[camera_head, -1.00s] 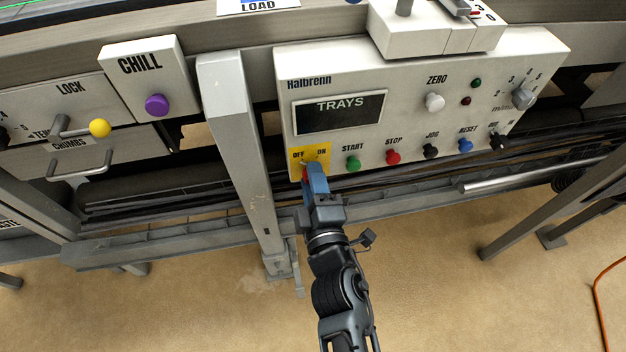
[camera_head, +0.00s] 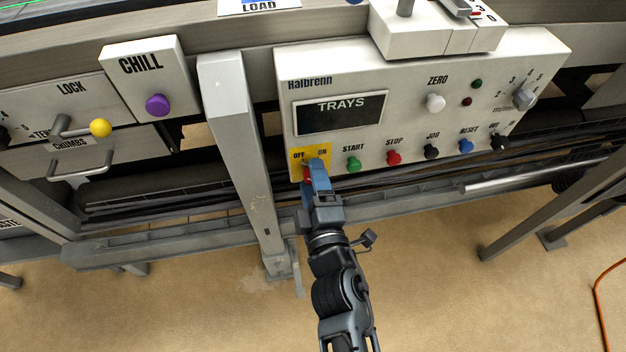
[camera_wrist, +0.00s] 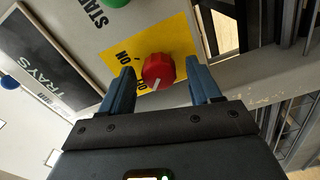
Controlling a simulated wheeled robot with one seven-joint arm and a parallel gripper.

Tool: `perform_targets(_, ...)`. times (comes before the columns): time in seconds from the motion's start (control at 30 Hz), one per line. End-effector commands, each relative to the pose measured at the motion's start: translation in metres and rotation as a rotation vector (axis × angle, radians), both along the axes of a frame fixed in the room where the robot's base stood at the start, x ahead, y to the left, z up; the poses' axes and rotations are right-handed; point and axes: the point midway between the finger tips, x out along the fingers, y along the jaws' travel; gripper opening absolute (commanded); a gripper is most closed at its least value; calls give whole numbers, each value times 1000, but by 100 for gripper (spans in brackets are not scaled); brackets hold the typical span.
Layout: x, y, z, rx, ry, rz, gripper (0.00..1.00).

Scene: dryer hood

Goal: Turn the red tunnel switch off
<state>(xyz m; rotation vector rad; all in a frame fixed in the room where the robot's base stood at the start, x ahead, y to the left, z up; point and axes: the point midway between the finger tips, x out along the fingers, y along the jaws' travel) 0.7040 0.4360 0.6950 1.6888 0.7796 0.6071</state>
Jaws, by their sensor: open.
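The red tunnel switch (camera_wrist: 158,70) is a round red knob on a yellow plate (camera_wrist: 177,37). In the wrist view its white mark is at the lower edge, slightly left, away from the ON label and toward the OFF side. In the head view the knob (camera_head: 307,175) shows just left of a blue finger, below the OFF and ON labels. My gripper (camera_wrist: 161,72) is open, with one blue finger on each side of the knob; I cannot tell whether either touches it. In the head view my gripper (camera_head: 313,167) is at the panel's lower left corner.
The green START button (camera_head: 354,164) is close on the right, then the red STOP button (camera_head: 393,157). The TRAYS display (camera_head: 340,113) is above. A grey post (camera_head: 238,150) stands to the left, and a rail (camera_head: 400,203) runs below the panel.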

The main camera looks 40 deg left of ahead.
Motion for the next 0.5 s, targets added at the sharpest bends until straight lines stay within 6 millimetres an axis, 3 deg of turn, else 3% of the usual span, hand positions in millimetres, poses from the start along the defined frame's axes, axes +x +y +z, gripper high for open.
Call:
perform_targets(0.17, -7, -9, 2, 1, 2, -1, 63)
perform_targets(0.5, -41, -48, 1, 0, 2, -1, 63)
